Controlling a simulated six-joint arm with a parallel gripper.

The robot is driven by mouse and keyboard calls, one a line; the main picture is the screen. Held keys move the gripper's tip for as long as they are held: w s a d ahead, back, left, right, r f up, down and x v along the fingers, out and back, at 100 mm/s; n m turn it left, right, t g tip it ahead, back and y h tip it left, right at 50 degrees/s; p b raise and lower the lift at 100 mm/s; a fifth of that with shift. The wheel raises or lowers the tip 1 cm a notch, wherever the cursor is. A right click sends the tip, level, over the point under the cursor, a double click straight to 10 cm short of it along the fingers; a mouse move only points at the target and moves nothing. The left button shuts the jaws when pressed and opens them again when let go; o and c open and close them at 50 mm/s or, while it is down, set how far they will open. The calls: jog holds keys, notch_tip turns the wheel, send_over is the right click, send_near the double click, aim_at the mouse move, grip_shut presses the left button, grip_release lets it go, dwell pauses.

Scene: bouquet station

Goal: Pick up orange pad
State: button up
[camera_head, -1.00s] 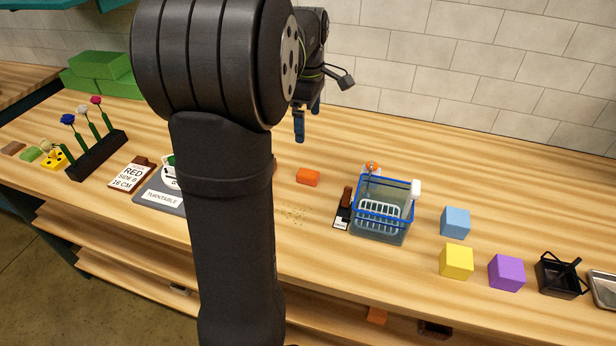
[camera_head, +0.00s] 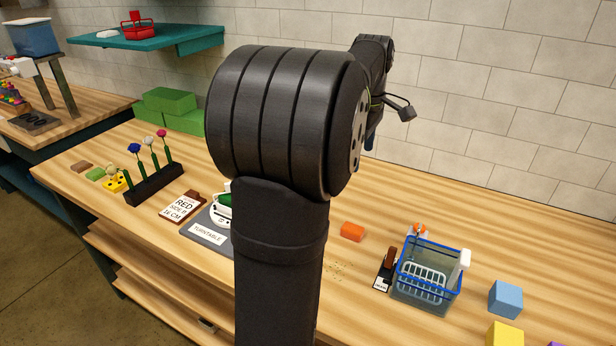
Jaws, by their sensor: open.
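The orange pad (camera_head: 352,232) is a small orange block lying flat on the wooden bench, just right of my arm's upright link and left of the blue-rimmed basin. My gripper (camera_head: 369,142) is mostly hidden behind my own arm.
The basin (camera_head: 428,278) with a rack and bottle stands right of the pad, a dark brush-like item (camera_head: 385,268) beside it. The turntable base (camera_head: 207,233) is left, partly hidden by my arm. A blue cube (camera_head: 505,298) is farther right. Bench around the pad is clear.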

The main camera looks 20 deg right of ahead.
jog(key=m, duration=1.8)
send_over(353, 228)
jog(key=f, duration=1.8)
jog(key=shift+s+d, duration=0.2)
jog(key=shift+s, duration=0.05)
jog(key=shift+w+a+f, duration=0.1)
jog(key=shift+w+f, duration=0.05)
jog(key=shift+f, duration=1.15)
jog(key=shift+w+a+f, duration=0.1)
jog(key=shift+w+f, duration=0.05)
jog(key=shift+f, duration=1.1)
jog(key=c, duration=1.1)
jog(key=shift+o, duration=0.2)
